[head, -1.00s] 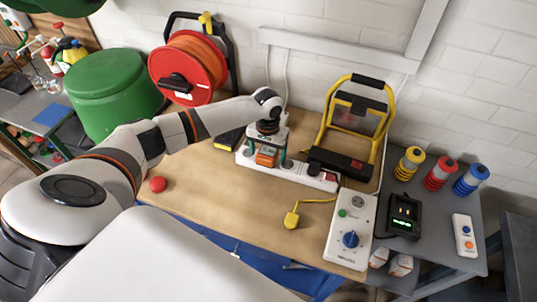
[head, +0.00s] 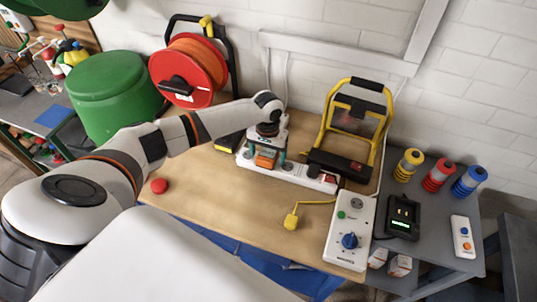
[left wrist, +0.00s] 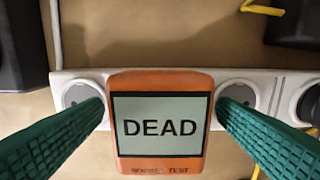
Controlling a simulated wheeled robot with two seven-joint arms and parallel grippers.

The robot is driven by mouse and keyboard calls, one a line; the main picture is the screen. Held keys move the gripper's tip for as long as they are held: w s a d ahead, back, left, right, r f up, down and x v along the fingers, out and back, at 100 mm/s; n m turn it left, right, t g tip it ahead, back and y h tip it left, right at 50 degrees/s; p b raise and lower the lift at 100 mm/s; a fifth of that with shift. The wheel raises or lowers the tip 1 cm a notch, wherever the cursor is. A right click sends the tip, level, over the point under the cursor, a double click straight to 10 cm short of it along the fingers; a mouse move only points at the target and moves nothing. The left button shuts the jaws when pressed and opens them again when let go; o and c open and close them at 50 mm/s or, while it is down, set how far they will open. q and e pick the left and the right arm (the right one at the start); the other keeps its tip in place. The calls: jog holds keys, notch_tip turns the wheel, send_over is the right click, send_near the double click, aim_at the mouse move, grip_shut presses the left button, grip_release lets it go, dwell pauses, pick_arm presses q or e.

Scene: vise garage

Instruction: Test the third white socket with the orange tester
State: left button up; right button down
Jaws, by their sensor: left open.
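The orange tester (head: 265,160) stands on the white socket strip (head: 299,177) on the wooden bench. In the left wrist view its screen (left wrist: 160,127) reads "DEAD", and the body hides the socket beneath it. A round socket shows on each side of it, with part of another at the right edge of the strip (left wrist: 259,86). My left gripper (head: 268,157) is above the strip with its green fingers open. My right gripper is not in view.
A yellow-framed work lamp (head: 352,130) stands close behind the strip's right end. A yellow plug (head: 291,222) and a white control box (head: 349,232) lie at front right. A red ball-like knob (head: 159,186) is at front left. The bench's front middle is clear.

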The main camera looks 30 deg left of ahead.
aim_at(268, 153)
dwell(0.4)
pick_arm(q)
jog(key=shift+p, duration=0.5)
jog(key=shift+c, duration=0.3)
jog(key=c, duration=1.5)
jog(key=shift+r+p, duration=3.05)
jog(key=shift+p, duration=0.45)
